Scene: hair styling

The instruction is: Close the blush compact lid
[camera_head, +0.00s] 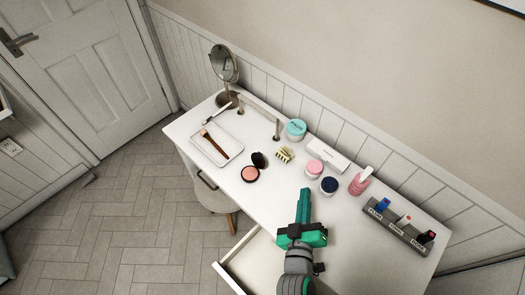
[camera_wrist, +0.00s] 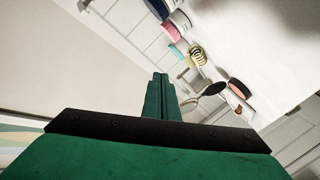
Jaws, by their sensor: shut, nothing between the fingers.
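The blush compact (camera_head: 251,174) is on the white table, left of the middle in the head view. Its pink pan faces up, and its dark lid (camera_head: 259,160) stands raised at the upper right side, so the compact is open. In the wrist view the compact (camera_wrist: 239,89) shows right of centre, beyond my fingers, partly in shadow. My green gripper (camera_head: 304,205) is shut and empty. It is above the table, to the right of and nearer than the compact, with a clear gap between them.
A hair clip (camera_head: 284,154) is right of the lid. A pink jar (camera_head: 314,168), a dark blue jar (camera_head: 328,186) and a pink bottle (camera_head: 360,182) are further right. A tray (camera_head: 217,151) with a brush is on the left. An open drawer (camera_head: 240,268) juts from the front.

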